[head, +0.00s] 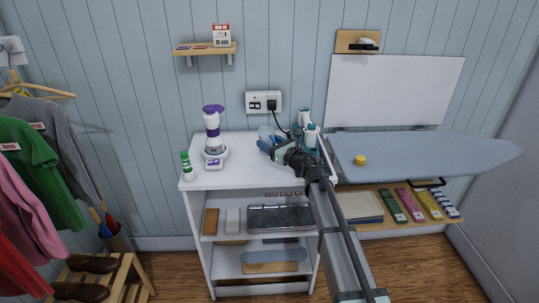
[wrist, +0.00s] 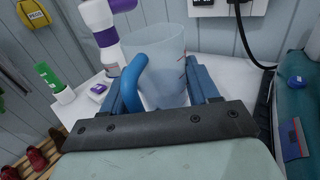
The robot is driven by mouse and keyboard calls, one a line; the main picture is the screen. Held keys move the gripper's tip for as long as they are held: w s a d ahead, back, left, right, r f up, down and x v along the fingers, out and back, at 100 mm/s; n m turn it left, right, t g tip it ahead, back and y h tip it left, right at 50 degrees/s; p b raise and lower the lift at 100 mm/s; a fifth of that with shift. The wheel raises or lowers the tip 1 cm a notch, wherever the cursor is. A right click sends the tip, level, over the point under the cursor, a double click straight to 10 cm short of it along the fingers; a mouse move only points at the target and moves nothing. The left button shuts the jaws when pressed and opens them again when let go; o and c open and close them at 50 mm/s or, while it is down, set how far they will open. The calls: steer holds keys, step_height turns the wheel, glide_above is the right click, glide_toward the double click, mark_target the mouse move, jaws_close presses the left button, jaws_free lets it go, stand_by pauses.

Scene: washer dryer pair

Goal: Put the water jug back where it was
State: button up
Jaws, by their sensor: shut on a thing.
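The water jug (wrist: 158,62) is a clear, frosted vessel with a thick blue handle (wrist: 133,78). In the wrist view it is between and just beyond the blue fingers of my gripper (wrist: 165,92), which is shut on it. In the head view the jug (head: 266,132) shows only as a pale shape behind my gripper (head: 268,146), over the back right part of the white cabinet top (head: 225,178). My arm and gripper hide part of it. I cannot tell whether its base touches the top.
A purple-and-white appliance (head: 212,130) and a green-capped bottle (head: 187,166) stand on the left of the top. A wall socket (head: 263,101) with a black cord is behind.

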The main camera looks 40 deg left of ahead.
steer(key=shift+f, duration=2.25)
steer(key=shift+f, duration=0.15)
steer(key=o, duration=1.2)
steer(key=shift+c, duration=0.2)
steer(key=d, duration=0.4)
steer(key=s+d, duration=0.1)
steer(key=d, duration=0.7)
steer(key=shift+s, duration=0.3)
